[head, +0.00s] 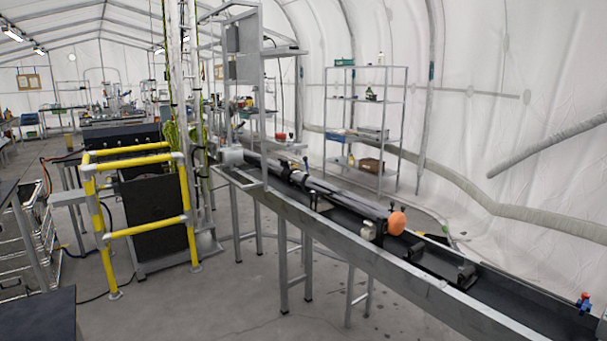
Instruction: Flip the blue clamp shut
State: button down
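A small blue clamp (585,302) with a red top sits on the near end of the long bench (420,288), close to the right edge of the picture. It is small here, and I cannot tell whether its lever is up or down. My gripper is not in view.
The bench holds a long dark tube assembly with an orange ball (397,223) at its near end and a black bracket (466,275). A yellow guard rail (146,230) stands at left. A shelf rack (365,130) stands behind the bench. The grey floor in front is mostly clear.

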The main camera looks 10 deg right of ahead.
aim_at(305, 158)
jog(key=k, duration=0.6)
jog(key=u, duration=0.05)
jog(key=i, duration=1.85)
jog(key=u, duration=1.2)
jog(key=i, duration=0.6)
jog(key=u, duration=0.35)
